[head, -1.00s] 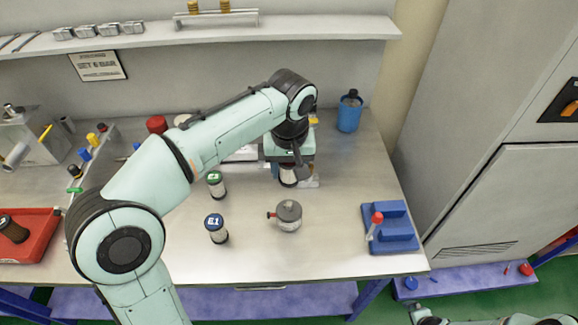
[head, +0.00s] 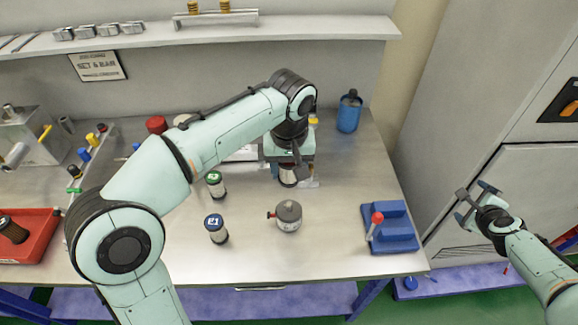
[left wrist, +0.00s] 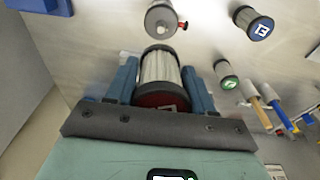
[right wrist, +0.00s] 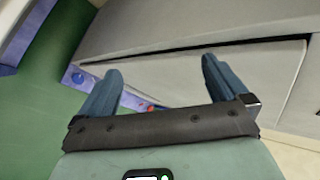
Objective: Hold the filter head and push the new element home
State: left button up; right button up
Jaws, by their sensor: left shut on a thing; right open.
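My left gripper (head: 288,172) is shut on a pleated filter element with a dark red cap (left wrist: 158,68), at the back middle of the bench. The element sits between the two fingers; I cannot tell whether it touches the bench. The grey round filter head (head: 288,215) with a red knob stands in front of it; it also shows in the left wrist view (left wrist: 162,20). A blue-capped element (head: 216,229) and a green-capped element (head: 215,185) stand upright to the left. My right gripper (head: 479,202) is open and empty, right of the bench before the grey cabinet.
A blue stepped block (head: 398,238) with a red-topped tool stands at the bench's right end. A blue cup (head: 349,113) is at the back right. A red tray (head: 35,240) lies at the far left. The front middle of the bench is clear.

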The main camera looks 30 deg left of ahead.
jog(key=s+a+r+n+g+y, duration=0.15)
jog(key=a+y, duration=0.25)
jog(key=a, duration=1)
jog(key=n+g+y, duration=0.2)
jog(key=g+y, duration=0.2)
jog(key=g, duration=0.6)
send_near(301, 213)
jog(key=x, duration=0.3)
jog(key=shift+g+h, duration=0.3)
jog(key=shift+g, duration=0.05)
jog(key=shift+x, duration=4.55)
pick_arm(q)
jog(key=shift+w+r+p, duration=0.1)
jog(key=shift+r+p, duration=0.2)
jog(key=shift+r, duration=0.1)
pick_arm(e)
jog(key=shift+a+r, duration=0.2)
jog(key=shift+r, duration=0.05)
jog(key=shift+w, duration=0.1)
